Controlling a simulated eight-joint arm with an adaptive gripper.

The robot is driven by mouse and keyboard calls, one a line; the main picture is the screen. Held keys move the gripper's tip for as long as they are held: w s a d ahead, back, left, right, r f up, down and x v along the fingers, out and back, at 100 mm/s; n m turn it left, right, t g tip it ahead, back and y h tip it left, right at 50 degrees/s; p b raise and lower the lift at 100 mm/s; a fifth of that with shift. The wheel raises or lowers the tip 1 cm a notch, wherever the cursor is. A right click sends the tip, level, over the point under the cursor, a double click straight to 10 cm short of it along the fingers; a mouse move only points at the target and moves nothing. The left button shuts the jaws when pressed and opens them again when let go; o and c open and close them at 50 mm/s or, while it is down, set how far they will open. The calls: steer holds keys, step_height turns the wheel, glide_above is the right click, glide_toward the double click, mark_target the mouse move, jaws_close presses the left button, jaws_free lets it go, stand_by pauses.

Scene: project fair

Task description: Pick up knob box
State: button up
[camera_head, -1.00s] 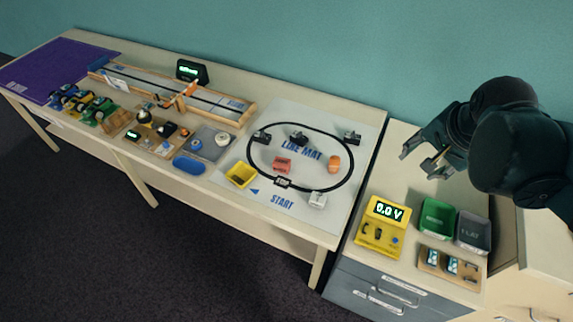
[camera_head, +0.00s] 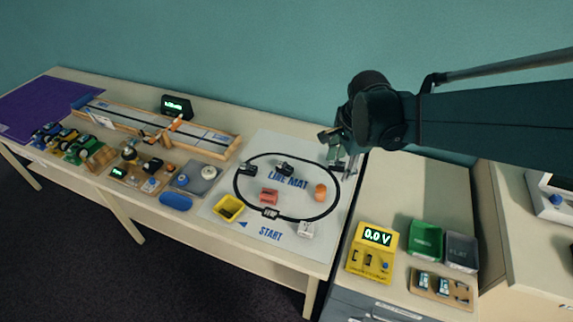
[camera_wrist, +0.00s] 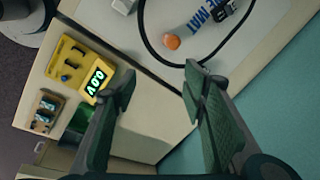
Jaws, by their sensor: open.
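I cannot tell for certain which item is the knob box. Small dark boxes stand on the line mat: one at the left of the loop (camera_head: 248,170) and one near the lettering (camera_head: 285,168). An orange knob-like piece (camera_head: 320,192) sits inside the loop's right side; it also shows in the wrist view (camera_wrist: 172,42). A yellow meter (camera_head: 372,255) with small controls reads 0.0 V on the cabinet. My gripper (camera_head: 337,160) is open above the mat's back right corner and hides what lies behind it. Its spread fingers (camera_wrist: 160,82) hold nothing in the wrist view.
A red block (camera_head: 268,195), white block (camera_head: 306,230) and yellow tray (camera_head: 229,208) are on the mat (camera_head: 325,250). Green (camera_head: 426,238) and grey (camera_head: 461,252) bins stand on the cabinet. The cabinet's back part is clear. A teal wall runs behind.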

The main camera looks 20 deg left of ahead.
steer(key=a+f+m+g+p, duration=0.1)
steer(key=a+f+m, duration=0.1)
steer(key=a+f, duration=0.35)
steer(key=a+f+m, duration=0.1)
steer(key=a+f, duration=0.2)
steer(key=a, duration=0.5)
steer(key=m+g+h, duration=0.1)
steer(key=m, duration=0.2)
glide_above(269, 193)
step_height(269, 193, down, 8)
steer(key=shift+f+p, duration=0.15)
steer(key=shift+p, duration=0.25)
steer(key=shift+f, duration=1.25)
steer(key=shift+a+f+b, duration=0.1)
steer(key=shift+f+b, duration=0.8)
steer(key=shift+f, duration=1.75)
steer(key=c, duration=1)
